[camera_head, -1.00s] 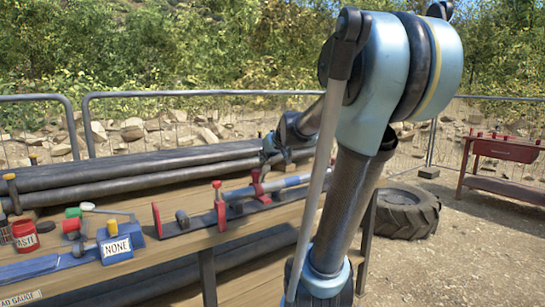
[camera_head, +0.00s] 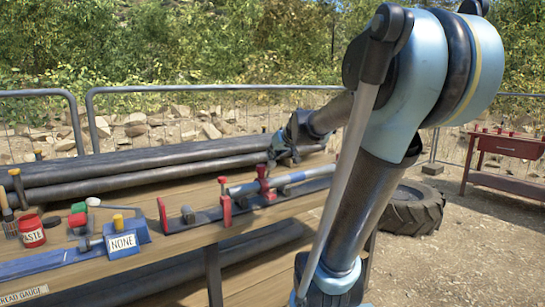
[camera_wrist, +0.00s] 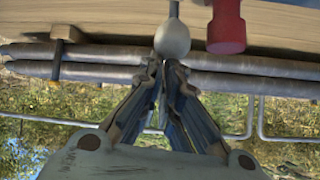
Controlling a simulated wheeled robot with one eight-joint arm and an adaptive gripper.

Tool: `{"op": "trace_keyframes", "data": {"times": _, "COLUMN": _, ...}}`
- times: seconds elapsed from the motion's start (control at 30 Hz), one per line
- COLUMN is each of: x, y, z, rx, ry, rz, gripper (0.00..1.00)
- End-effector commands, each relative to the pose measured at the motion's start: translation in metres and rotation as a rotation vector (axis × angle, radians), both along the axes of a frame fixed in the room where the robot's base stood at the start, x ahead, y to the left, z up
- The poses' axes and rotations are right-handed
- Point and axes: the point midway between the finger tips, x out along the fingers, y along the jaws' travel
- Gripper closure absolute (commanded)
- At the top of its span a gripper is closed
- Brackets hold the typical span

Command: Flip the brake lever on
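A pale grey ball knob (camera_wrist: 172,40) on a thin rod shows at the top centre of the wrist view. It looks like the end of the brake lever. My gripper (camera_wrist: 167,63) points straight at it, with the fingertips close together and a narrow gap between them. The knob is wider than this gap and sits at or just beyond the tips; I cannot tell if they touch. In the head view my gripper (camera_head: 284,150) is above the far side of the workbench, partly behind my arm.
The wooden workbench (camera_head: 160,238) carries red clamps (camera_head: 225,201) with a pipe, a blue block labelled NONE (camera_head: 123,243) and a red paste jar (camera_head: 31,231). Dark pipes (camera_head: 130,170) lie behind. A tyre (camera_head: 415,210) and a red table (camera_head: 505,150) stand right.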

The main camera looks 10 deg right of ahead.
Motion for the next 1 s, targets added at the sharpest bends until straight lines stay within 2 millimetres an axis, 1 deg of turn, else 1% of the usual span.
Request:
{"op": "trace_keyframes", "data": {"times": 0.03, "x": -0.004, "y": 0.001, "z": -0.005, "rx": -0.005, "ry": 0.01, "rz": 0.006, "gripper": 1.0}}
{"op": "trace_keyframes", "data": {"times": 0.13, "x": 0.0, "y": 0.002, "z": -0.001, "rx": -0.004, "ry": 0.01, "rz": 0.005, "gripper": 1.0}}
{"op": "trace_keyframes", "data": {"times": 0.37, "x": 0.02, "y": 0.005, "z": 0.021, "rx": -0.001, "ry": 0.004, "rz": 0.0, "gripper": 1.0}}
{"op": "trace_keyframes", "data": {"times": 0.4, "x": 0.02, "y": 0.004, "z": 0.024, "rx": -0.001, "ry": 0.003, "rz": -0.001, "gripper": 1.0}}
{"op": "trace_keyframes", "data": {"times": 0.67, "x": -0.004, "y": -0.006, "z": 0.039, "rx": 0.0, "ry": 0.004, "rz": -0.003, "gripper": 1.0}}
{"op": "trace_keyframes", "data": {"times": 1.0, "x": -0.039, "y": -0.02, "z": 0.062, "rx": 0.001, "ry": 0.003, "rz": -0.004, "gripper": 1.0}}
